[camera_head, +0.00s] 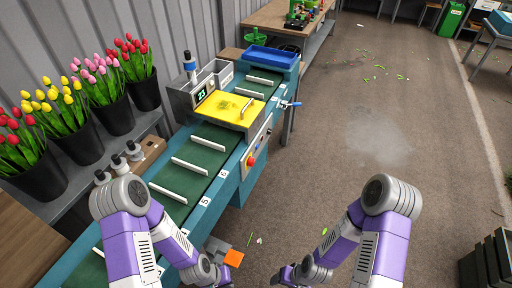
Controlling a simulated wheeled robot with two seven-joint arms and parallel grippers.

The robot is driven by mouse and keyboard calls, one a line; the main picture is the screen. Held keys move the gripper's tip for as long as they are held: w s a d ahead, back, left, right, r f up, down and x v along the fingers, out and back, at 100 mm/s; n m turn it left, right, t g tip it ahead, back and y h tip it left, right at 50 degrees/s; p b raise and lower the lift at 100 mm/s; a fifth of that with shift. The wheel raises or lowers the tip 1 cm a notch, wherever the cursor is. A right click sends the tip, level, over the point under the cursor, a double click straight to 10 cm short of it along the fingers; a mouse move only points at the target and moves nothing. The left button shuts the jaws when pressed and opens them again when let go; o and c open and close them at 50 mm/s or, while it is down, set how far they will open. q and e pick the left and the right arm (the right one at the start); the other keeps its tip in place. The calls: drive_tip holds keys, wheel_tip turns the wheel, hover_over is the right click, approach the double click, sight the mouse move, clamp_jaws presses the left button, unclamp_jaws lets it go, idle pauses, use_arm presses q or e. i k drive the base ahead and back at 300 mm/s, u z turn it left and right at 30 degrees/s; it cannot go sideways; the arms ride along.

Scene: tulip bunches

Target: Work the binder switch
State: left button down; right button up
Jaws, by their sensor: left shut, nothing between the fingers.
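The binder (208,103) is a grey machine with a yellow cover (234,109) and a small lit display, standing over the green conveyor belt (205,150). Its front side panel (257,145) carries a red button on yellow (250,161) and other small controls; which one is the switch is too small to tell. A blue-handled lever (290,104) sticks out beyond the panel. My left gripper (222,276) is low at the bottom edge, shut and empty, apart from the panel. My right gripper (285,276) is low to its right; its fingers are too small to read.
Black buckets of red, yellow and pink tulips (112,115) stand on a shelf at left. A blue tray (271,58) sits at the belt's far end. An orange piece (234,258) shows near my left gripper. The floor (385,150) at right is mostly clear.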

sight(251, 161)
drive_tip(key=z, duration=0.35)
drive_tip(key=k, duration=0.5)
drive_tip(key=z, duration=0.95)
drive_tip(key=k, duration=0.75)
drive_tip(key=z, duration=0.6)
drive_tip(key=i, duration=2.05)
drive_tip(key=u, duration=0.7)
drive_tip(key=i, duration=1.95)
drive_tip(key=u, duration=2)
drive_tip(key=i, duration=1.05)
drive_tip(key=u, duration=0.95)
